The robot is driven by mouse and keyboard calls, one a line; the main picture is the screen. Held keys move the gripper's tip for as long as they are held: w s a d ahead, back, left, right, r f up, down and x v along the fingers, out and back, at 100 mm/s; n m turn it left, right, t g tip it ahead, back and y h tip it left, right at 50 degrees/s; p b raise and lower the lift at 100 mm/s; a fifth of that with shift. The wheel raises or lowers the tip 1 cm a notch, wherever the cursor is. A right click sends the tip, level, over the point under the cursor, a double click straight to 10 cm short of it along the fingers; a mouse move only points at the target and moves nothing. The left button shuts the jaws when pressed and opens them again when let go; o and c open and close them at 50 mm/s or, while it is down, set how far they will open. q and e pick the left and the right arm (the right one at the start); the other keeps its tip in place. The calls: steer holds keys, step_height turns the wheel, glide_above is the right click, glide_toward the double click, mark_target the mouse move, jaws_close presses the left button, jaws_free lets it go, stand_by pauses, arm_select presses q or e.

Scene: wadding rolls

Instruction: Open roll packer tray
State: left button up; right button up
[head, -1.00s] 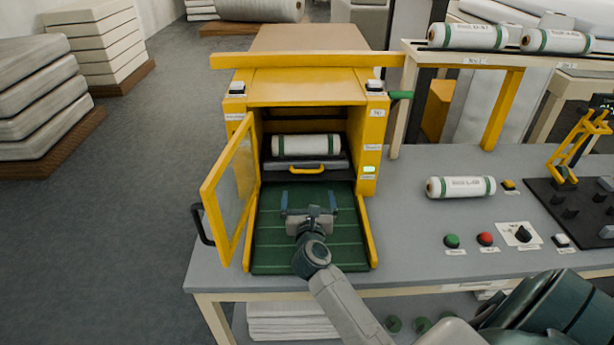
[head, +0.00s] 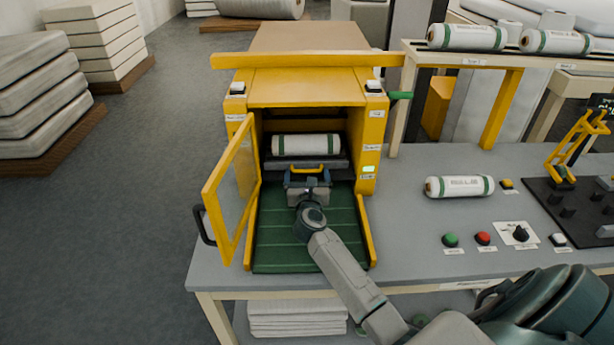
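The yellow roll packer (head: 305,85) stands on the grey table with its yellow-framed door (head: 231,192) swung open to the left. Inside sits the dark tray (head: 342,164) with a white, green-banded roll (head: 305,145) on it. A yellow handle (head: 308,170) is on the tray's front. My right gripper (head: 307,176) is at this handle, its blue fingers on either side of it. Whether the fingers press on the handle cannot be told. A green ribbed surface (head: 305,235) lies below my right arm. My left gripper is not in view.
Another roll (head: 459,187) lies on the table to the right, behind green (head: 450,239) and red (head: 483,238) buttons and a black knob (head: 520,233). The open door and its black handle (head: 204,225) stand left of my arm. More rolls (head: 467,37) rest on a shelf.

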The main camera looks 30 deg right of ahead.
steer(key=c, duration=0.8)
steer(key=shift+s+a, duration=0.2)
steer(key=shift+s, duration=0.1)
steer(key=p+v, duration=0.1)
steer(key=v, duration=1.7)
steer(key=shift+a+p, duration=0.2)
steer(key=shift+p, duration=0.15)
steer(key=o, duration=1.1)
steer(key=shift+f, duration=0.1)
